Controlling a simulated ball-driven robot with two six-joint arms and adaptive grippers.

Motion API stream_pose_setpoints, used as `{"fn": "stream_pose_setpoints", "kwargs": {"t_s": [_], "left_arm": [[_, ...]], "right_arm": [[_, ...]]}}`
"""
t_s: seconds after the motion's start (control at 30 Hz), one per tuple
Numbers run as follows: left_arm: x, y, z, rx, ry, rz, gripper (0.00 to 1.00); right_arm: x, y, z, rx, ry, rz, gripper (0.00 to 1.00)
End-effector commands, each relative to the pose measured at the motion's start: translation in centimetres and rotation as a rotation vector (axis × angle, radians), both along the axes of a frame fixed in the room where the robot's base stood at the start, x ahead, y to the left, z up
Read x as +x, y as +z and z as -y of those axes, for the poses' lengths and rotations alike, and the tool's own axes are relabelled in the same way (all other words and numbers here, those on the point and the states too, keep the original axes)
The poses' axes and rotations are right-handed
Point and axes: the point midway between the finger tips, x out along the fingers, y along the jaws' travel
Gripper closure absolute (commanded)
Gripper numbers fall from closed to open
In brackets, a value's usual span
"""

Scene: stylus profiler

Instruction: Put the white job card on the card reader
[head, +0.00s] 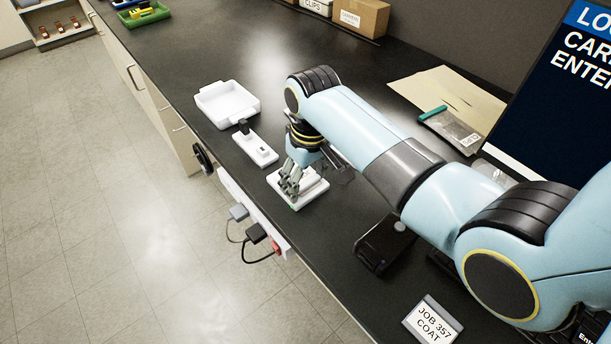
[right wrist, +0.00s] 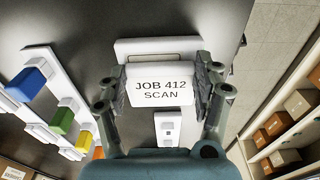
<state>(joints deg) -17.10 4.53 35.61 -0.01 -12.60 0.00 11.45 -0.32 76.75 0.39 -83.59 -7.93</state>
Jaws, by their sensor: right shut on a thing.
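My right gripper (head: 290,181) is low over a white block-like device with a small green light (head: 311,192), apparently the card reader. In the right wrist view, the gripper (right wrist: 162,88) is shut on the white job card (right wrist: 160,91), which reads "JOB 412 SCAN". The card lies between the two fingers. A pale plate (right wrist: 157,46) shows just beyond it, which seems to be the reader. In the head view the fingers hide the card, and I cannot tell whether it touches the reader. My left gripper is not in view.
Another card, "JOB 357 COAT" (head: 433,322), lies near the front edge. A white tray (head: 227,104) and a small white holder (head: 262,152) stand left of the reader. A black device (head: 383,246) stands to its right. Plugs with cables (head: 256,233) stick out from the bench's front.

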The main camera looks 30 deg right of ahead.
Motion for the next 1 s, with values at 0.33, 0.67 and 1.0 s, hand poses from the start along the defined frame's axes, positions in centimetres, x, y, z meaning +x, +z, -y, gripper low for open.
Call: {"fn": "stream_pose_setpoints", "kwargs": {"t_s": [0.33, 0.67, 1.0], "left_arm": [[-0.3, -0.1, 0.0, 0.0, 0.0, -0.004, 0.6], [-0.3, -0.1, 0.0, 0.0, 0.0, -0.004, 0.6], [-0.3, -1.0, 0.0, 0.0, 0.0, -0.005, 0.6]], "right_arm": [[0.0, -0.2, 0.0, 0.0, 0.0, -0.001, 0.09], [0.0, 0.4, 0.0, 0.0, 0.0, 0.002, 0.09], [-0.5, 7.1, 0.1, 0.0, 0.0, 0.004, 0.09]]}}
